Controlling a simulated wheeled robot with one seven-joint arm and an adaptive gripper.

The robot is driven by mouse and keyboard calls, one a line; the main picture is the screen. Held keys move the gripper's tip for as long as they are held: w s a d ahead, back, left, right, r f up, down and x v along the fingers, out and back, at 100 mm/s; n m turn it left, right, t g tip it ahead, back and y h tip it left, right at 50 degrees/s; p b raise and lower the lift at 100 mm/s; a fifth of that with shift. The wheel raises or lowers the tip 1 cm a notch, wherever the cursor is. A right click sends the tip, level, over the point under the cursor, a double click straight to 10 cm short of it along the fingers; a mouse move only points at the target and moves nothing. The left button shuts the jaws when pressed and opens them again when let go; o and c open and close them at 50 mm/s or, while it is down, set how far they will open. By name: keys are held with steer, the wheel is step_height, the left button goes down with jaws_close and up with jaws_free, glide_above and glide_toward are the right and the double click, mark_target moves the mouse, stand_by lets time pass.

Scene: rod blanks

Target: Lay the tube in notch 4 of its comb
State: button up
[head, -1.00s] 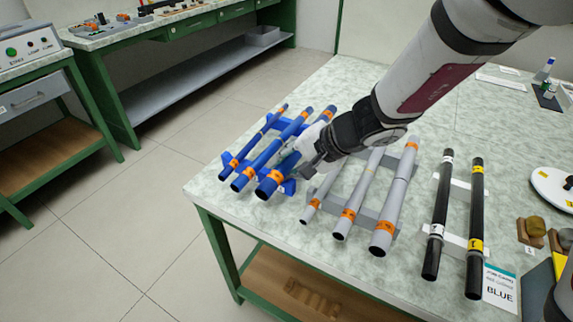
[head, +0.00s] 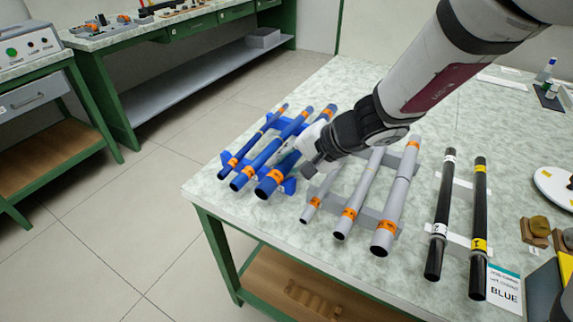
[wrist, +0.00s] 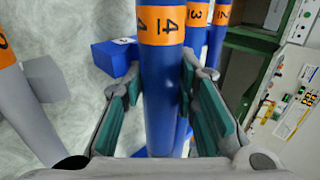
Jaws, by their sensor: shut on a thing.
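A blue tube (head: 268,186) with an orange band reading 4 is the rightmost of three blue tubes in the head view. My gripper (head: 304,158) is over its middle. In the wrist view my gripper's teal pads (wrist: 160,112) are shut on either side of the blue tube (wrist: 158,75). The blue comb (head: 289,186) shows beneath the tubes. One blue comb end (wrist: 115,57) with a small white mark shows left of the tube in the wrist view. I cannot tell whether the tube rests in the notch.
Two other blue tubes, banded 3 (wrist: 196,40) and 2 (wrist: 221,18), lie alongside. Grey tubes (head: 386,232) on a grey comb lie close on the right. The table edge is close in front.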

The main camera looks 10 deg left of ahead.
steer(key=shift+s+d+f+b, duration=0.15)
steer(key=shift+f+b, duration=0.05)
steer(key=shift+f, duration=0.3)
steer(key=shift+s+d+f+b, duration=0.15)
steer(key=shift+f, duration=0.5)
steer(key=shift+w+a, duration=0.1)
steer(key=shift+c, duration=0.7)
steer(key=o, duration=1.3)
steer(key=shift+w, duration=0.1)
steer(key=shift+o, duration=0.2)
steer(key=shift+d+r, duration=0.25)
steer(key=shift+d, duration=0.05)
steer(key=shift+o, duration=0.5)
steer(key=shift+a+r+v, duration=0.2)
steer(key=shift+v, duration=1.05)
steer(key=shift+a+r+v, duration=0.2)
steer(key=shift+v, duration=1.05)
steer(key=shift+a+r+v, duration=0.2)
steer(key=shift+v, duration=1.05)
steer(key=shift+w, duration=0.2)
